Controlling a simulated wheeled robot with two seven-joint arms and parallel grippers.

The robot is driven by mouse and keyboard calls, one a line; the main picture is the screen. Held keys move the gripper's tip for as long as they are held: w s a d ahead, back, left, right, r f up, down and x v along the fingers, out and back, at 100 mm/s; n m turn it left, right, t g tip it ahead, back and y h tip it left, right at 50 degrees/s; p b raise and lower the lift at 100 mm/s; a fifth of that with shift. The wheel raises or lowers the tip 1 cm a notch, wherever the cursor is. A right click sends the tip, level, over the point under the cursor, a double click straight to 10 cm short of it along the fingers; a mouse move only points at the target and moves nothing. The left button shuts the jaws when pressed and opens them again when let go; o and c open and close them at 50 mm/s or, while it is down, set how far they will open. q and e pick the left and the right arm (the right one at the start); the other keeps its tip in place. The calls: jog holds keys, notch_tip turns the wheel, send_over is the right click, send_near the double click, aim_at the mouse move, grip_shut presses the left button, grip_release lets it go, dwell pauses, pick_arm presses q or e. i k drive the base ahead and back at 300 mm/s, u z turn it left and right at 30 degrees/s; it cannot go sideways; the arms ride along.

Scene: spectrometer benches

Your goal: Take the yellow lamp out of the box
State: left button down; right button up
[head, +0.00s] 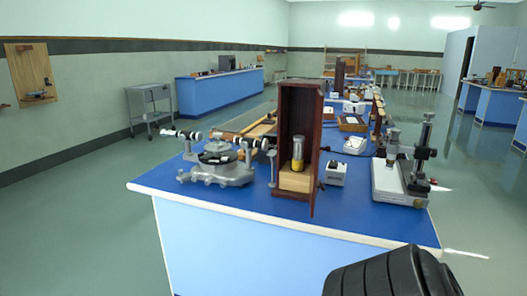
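The yellow lamp (298,153) stands upright inside a tall dark-red wooden box (297,105). The box stands on the blue bench top (240,203) near its front edge. Its front is open, and a door panel (318,150) stands swung out at its right side. The lamp rests on a light wooden block (295,181) at the bottom of the box. Neither of my grippers shows in the head view. A black rounded part of my own body shows at the lower right.
A grey spectrometer (218,163) stands left of the box. A small white power unit (335,173) and a microscope-like instrument on a stand (402,175) are to the right. More instruments line the bench behind. The floor (85,230) left of the bench is clear.

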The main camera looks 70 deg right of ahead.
aim_at(299, 141)
jog(key=i, duration=0.1)
jog(key=z, duration=2.45)
